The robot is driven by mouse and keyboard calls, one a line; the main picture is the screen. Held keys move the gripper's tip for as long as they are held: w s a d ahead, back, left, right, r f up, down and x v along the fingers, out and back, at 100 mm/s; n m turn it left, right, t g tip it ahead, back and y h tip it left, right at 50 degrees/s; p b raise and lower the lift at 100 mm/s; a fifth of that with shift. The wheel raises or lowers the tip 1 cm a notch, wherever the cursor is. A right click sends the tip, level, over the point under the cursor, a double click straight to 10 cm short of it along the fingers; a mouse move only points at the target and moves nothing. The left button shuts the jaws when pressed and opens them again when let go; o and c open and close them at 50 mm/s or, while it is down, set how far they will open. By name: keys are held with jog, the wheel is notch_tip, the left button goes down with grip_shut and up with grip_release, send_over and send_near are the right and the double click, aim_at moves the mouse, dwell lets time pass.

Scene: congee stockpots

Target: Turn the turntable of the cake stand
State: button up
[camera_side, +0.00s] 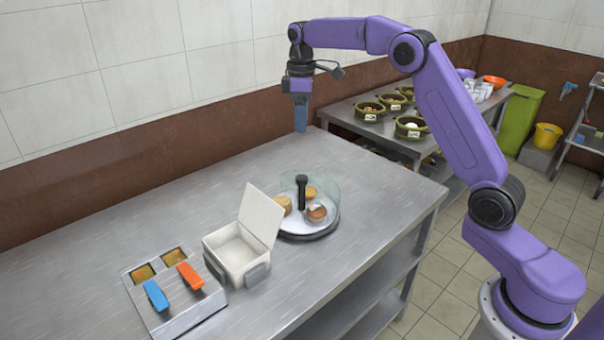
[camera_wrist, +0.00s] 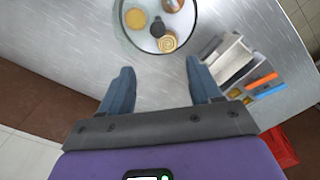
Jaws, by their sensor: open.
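The cake stand (camera_side: 310,230) stands on the steel table, a round base with a white plate, a clear cover and a black upright knob or post in its middle. Several small cakes (camera_side: 283,204) sit on its plate. The cake stand also shows at the top of the wrist view (camera_wrist: 150,48), beyond my fingertips. My gripper (camera_side: 300,130) points down, high over the back of the table and apart from the stand. In the wrist view its two blue fingers (camera_wrist: 158,75) are spread with nothing between them.
A white box (camera_side: 235,254) with its lid raised stands left of the cake stand. A metal unit (camera_side: 175,290) with blue and orange handles is at the front left. Another table (camera_side: 375,132) with pots stands behind. The table's back left is clear.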

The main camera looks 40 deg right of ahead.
aim_at(302, 177)
jog(key=f, duration=1.7)
jog(key=shift+w+d+f, duration=0.15)
jog(key=shift+d+f, duration=0.05)
jog(key=shift+f, duration=0.05)
grip_shut()
